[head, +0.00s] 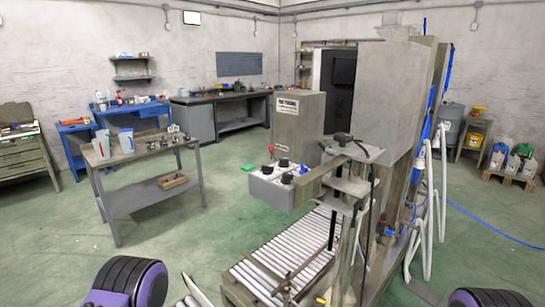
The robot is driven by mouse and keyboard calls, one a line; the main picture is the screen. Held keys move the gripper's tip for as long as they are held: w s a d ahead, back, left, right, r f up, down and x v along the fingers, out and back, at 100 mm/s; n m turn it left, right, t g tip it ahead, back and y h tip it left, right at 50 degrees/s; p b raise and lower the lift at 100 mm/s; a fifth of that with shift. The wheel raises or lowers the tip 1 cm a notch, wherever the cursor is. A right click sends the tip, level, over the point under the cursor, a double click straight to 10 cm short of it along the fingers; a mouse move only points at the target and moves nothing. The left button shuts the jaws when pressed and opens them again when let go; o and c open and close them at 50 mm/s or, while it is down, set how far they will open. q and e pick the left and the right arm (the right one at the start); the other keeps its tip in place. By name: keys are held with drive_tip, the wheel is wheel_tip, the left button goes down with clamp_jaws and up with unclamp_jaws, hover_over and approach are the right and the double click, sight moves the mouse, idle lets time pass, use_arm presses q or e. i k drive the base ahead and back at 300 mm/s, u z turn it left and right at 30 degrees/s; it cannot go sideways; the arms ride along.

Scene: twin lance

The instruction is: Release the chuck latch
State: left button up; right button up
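A grey machine (405,85) stands right of centre. A grey box (282,190) with black knobs and a small blue part on top juts out at its front left, above a roller conveyor (275,262). A small red knob shows by the box's back edge. A bracket with a flat plate (355,152) and a black part on top stands beside the box. I cannot tell which part is the chuck latch; it may be hidden or too small. Neither of my grippers is in view. Purple and black parts of my own body show at the bottom left and bottom right.
A grey table (152,190) with containers and small metal parts stands at left. A tall grey cabinet (298,125) is behind the box. White hoses (434,215) and a blue cable (490,226) lie right of the machine. Green floor is clear between table and conveyor.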

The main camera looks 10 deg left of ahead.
sight(270, 148)
drive_tip(key=u, duration=0.35)
drive_tip(key=i, duration=1.35)
drive_tip(key=z, duration=0.45)
